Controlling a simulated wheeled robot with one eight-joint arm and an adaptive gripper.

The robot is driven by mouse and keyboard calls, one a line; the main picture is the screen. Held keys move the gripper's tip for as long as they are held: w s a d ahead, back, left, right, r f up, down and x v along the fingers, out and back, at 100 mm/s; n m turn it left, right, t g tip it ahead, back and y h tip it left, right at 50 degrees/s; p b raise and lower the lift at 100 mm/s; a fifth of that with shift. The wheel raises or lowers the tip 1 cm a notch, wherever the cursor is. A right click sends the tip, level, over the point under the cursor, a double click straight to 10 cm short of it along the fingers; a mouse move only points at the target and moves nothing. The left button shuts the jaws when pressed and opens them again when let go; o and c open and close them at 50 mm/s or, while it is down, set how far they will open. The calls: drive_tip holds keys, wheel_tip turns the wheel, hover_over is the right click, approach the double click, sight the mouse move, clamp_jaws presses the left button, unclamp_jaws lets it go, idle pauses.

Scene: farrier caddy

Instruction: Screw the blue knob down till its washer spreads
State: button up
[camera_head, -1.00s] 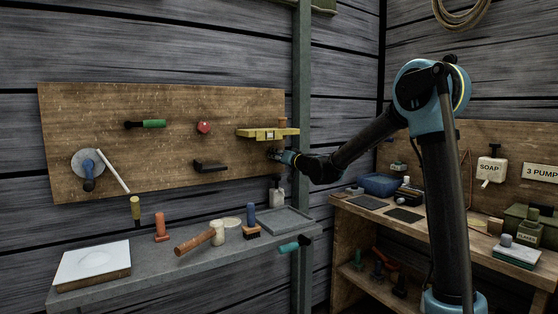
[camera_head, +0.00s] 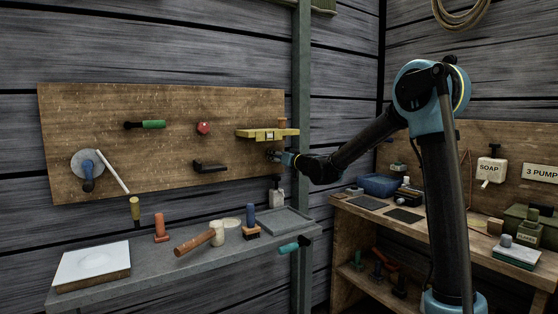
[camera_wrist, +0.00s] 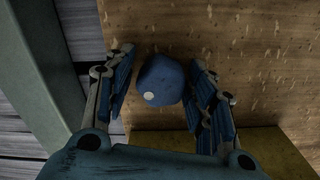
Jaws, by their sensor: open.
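The blue knob (camera_wrist: 160,82) shows in the wrist view as a rounded cap with a pale dot, in front of the wooden board. My gripper (camera_wrist: 161,65) is open, with one finger on each side of the knob. A gap shows on the knob's left; the right finger is very close, and I cannot tell if it touches. In the head view my gripper (camera_head: 275,156) is at the board's right end, just below the yellow shelf, and hides the knob. The washer behind the knob is hidden in both views.
The yellow shelf (camera_head: 254,134) juts out just above my gripper; it also shows at the lower right of the wrist view (camera_wrist: 262,145). A green post (camera_head: 301,90) stands close to the right. A black bracket (camera_head: 210,167) is to the left. A grey bench (camera_head: 195,262) with tools lies below.

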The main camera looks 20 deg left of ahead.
drive_tip(key=shift+n, duration=1.6)
drive_tip(key=shift+n, duration=0.6)
drive_tip(key=shift+c, duration=0.5)
drive_tip(key=c, duration=1)
drive_tip(key=m, duration=0.5)
drive_tip(key=shift+r+m, duration=0.1)
drive_tip(key=shift+m, duration=1.5)
